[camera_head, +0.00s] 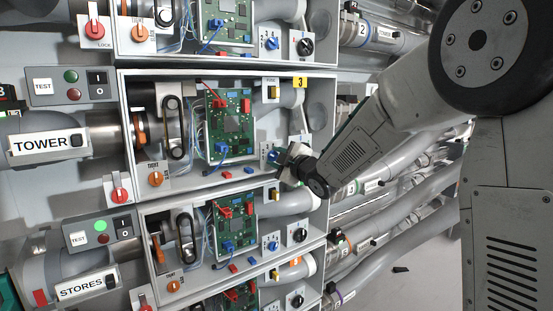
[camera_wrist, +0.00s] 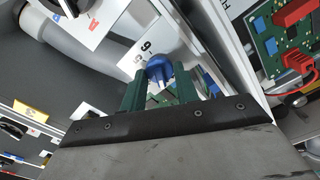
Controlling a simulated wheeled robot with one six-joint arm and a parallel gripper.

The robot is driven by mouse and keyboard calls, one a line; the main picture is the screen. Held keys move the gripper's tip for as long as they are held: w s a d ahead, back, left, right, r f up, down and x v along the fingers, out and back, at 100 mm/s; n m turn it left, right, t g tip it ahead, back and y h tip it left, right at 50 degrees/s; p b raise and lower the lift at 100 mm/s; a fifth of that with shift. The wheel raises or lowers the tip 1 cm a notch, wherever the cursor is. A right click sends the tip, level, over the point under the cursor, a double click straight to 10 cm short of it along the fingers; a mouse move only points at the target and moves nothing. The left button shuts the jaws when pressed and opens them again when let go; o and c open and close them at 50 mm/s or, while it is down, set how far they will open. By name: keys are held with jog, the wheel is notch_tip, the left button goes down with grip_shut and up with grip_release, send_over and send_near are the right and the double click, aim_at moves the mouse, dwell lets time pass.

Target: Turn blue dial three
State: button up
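Blue dial three (camera_head: 271,156) is on the lower right of the grey box marked with a yellow 3 tag (camera_head: 299,82). In the head view it is partly covered by my gripper (camera_head: 290,165), which is right at it from the right. In the wrist view the blue dial (camera_wrist: 160,68) shows just at the tips of the two green fingers of my gripper (camera_wrist: 160,80). The fingers are apart, one on each side of the dial. I cannot tell whether they touch it.
The black dial beside it is hidden in the head view. A circuit board (camera_head: 230,125) and an orange knob (camera_head: 155,179) are in the same box. Similar boxes are above and below, with another blue dial (camera_head: 273,246) below. Grey pipes (camera_head: 400,160) run to the right.

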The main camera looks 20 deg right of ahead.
jog(key=shift+m, duration=0.4)
jog(key=m, duration=0.3)
jog(key=shift+d+m, duration=0.1)
jog(key=shift+m, duration=1.9)
jog(key=o, duration=0.9)
jog(key=shift+o, duration=0.2)
jog(key=shift+s, duration=0.1)
